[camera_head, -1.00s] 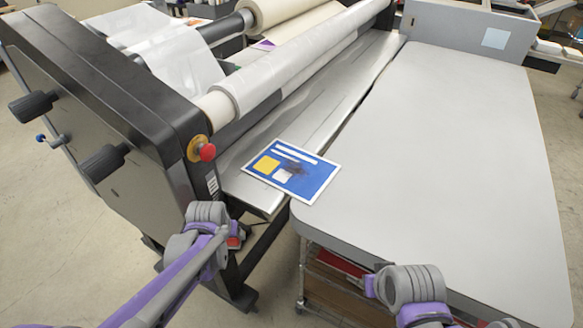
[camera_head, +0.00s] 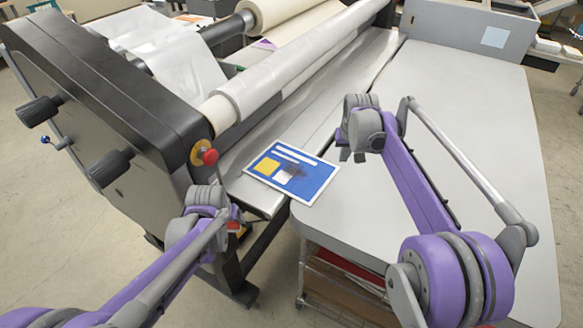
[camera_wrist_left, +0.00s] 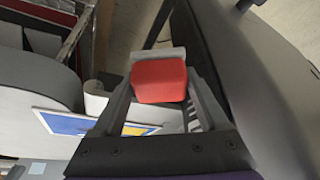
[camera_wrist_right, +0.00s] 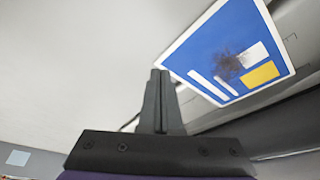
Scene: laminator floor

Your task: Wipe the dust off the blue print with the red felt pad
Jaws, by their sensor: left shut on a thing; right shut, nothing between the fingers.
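The blue print (camera_head: 313,175) lies flat, spanning the laminator's front ledge and the table's left edge. It has a yellow square, white bars and a dark dust smudge (camera_head: 297,168) near its middle. It also shows in the right wrist view (camera_wrist_right: 215,45), smudge included. My left gripper (camera_head: 236,222) is shut on the red felt pad (camera_wrist_left: 158,81), beside the laminator's end and left of and below the print. The pad is mostly hidden in the head view. My right gripper (camera_head: 350,155) is shut and empty, above the table just right of the print.
The grey table (camera_head: 470,130) is bare and clear to the right. The laminator (camera_head: 110,110) stands at left, with a red stop button (camera_head: 209,156) and a long roller (camera_head: 290,62). A gap separates ledge and table. Shelves (camera_head: 345,285) sit underneath.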

